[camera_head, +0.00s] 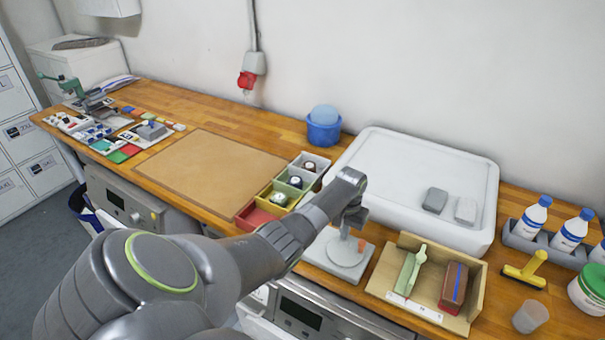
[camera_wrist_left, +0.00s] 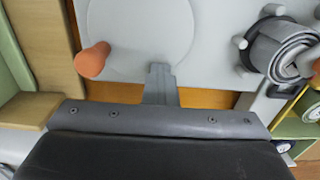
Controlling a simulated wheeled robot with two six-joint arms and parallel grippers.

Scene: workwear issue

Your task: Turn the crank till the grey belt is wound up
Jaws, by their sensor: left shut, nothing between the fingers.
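The winder's grey base (camera_head: 318,252) stands on the bench front with a round disc (camera_head: 345,258) on it. The orange crank knob (camera_head: 362,244) stands at the disc's edge; it also shows in the wrist view (camera_wrist_left: 92,60), left of my fingers. The grey belt (camera_wrist_left: 283,48) lies coiled among pale pegs at the right of the wrist view, partly cut off; my arm hides it in the head view. My left gripper (camera_wrist_left: 160,82) is shut and empty, pointing down beside the disc, apart from the knob. My right gripper is not in view.
Small coloured bins (camera_head: 254,217) stand to the left. A large white tub (camera_head: 395,165) is behind. A brown mat (camera_head: 205,170) lies clear further left.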

